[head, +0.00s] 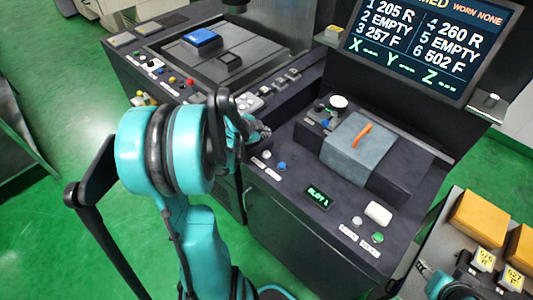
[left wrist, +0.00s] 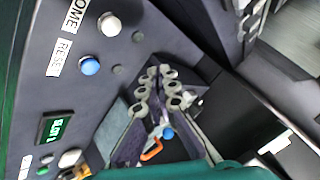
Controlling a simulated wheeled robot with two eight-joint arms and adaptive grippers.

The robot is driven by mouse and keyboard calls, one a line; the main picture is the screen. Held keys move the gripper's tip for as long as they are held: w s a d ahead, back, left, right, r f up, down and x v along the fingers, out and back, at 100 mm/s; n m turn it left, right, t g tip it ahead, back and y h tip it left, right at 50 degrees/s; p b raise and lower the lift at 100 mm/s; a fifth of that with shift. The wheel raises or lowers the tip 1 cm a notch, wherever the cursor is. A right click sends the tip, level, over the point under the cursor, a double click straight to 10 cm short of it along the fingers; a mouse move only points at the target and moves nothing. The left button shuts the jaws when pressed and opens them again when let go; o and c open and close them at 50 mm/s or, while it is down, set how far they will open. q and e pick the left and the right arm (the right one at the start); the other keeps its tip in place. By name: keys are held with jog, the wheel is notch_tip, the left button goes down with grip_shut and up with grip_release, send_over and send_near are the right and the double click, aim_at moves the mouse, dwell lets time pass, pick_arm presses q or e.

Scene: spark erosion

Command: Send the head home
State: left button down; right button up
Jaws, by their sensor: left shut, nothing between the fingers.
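A white button (left wrist: 109,24) sits on the dark console beside a label whose visible letters read "OME". It also shows in the head view (head: 267,154). A blue button (left wrist: 90,66) beside it has a label reading "RESE". My left gripper (head: 263,133) is shut and empty, close to the white button in the head view. In the left wrist view its fingers (left wrist: 160,76) point up the picture, right of both buttons; contact cannot be told. The screen (head: 425,45) shows dashes after X, Y and Z. A teal part of my right arm (head: 443,287) shows; its gripper state is unclear.
A grey block with an orange handle (head: 362,138) stands on the console. A small display (head: 317,197) reads "SLOT 1", near a white and a green button (head: 377,237). A blue item (head: 202,38) lies on the machine behind. Yellow boxes (head: 482,218) stand at the right.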

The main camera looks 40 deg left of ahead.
aim_at(265, 155)
pick_arm(q)
jog(key=shift+f+b, duration=3.45)
jog(key=shift+f, duration=0.8)
jog(key=shift+f+b, duration=0.4)
jog(key=shift+b, duration=0.05)
jog(key=shift+f+b, duration=0.4)
jog(key=shift+f, duration=0.05)
jog(key=shift+r+p, duration=0.7)
jog(key=shift+r, duration=0.2)
notch_tip(265, 155, up, 5)
jog(key=p, duration=0.4)
